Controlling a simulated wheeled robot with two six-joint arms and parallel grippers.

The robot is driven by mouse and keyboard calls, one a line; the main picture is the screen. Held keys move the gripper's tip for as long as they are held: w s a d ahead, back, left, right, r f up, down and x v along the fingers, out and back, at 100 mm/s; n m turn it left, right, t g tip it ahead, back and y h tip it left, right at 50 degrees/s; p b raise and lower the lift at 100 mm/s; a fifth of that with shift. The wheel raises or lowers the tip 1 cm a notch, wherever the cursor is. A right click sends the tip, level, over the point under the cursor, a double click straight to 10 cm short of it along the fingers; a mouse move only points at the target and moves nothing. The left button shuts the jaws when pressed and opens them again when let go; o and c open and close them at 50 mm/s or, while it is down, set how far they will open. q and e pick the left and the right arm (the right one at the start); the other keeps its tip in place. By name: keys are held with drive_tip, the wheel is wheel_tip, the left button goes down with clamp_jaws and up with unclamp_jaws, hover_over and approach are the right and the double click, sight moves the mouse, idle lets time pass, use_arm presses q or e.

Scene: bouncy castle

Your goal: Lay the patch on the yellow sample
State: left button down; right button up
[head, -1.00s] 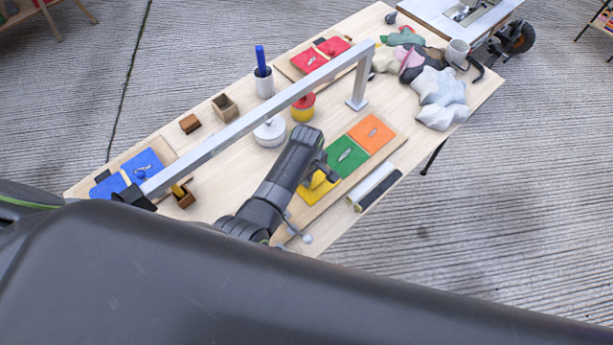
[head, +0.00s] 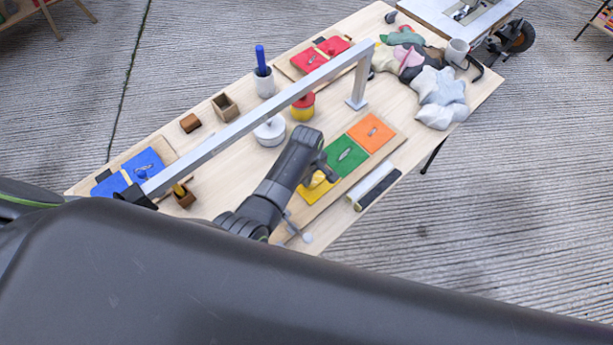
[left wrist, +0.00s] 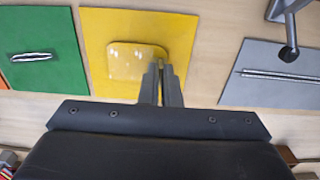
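The yellow sample (left wrist: 100,28) is a flat square on a board, seen from above in the left wrist view. In the head view it shows beside my gripper (head: 312,196). The patch (left wrist: 130,62) is a glossy yellow rounded square with small pale spots. It overlaps the middle of the sample; I cannot tell whether its whole underside touches. My left gripper (left wrist: 163,70) has its narrow fingers close together at the patch's right edge and seems shut on it. In the head view my left gripper (head: 322,172) is over the yellow sample. My right gripper is out of view.
Green (head: 346,155) and orange (head: 371,132) samples with slits lie in the same row. A grey sample (left wrist: 270,75) with a slit lies on the other side. A metal arch (head: 262,110) spans the table. A white and dark roll (head: 377,189) lies near the edge.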

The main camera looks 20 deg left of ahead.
use_arm(q)
drive_tip(key=c, duration=0.9)
unclamp_jaws()
drive_tip(key=shift+r, duration=0.1)
wheel_tip(320, 180, up, 6)
drive_tip(key=p, duration=0.6)
drive_tip(key=shift+f, duration=0.25)
drive_tip(key=shift+r+p, duration=0.3)
drive_tip(key=shift+r, duration=0.85)
drive_tip(key=shift+d, duration=0.1)
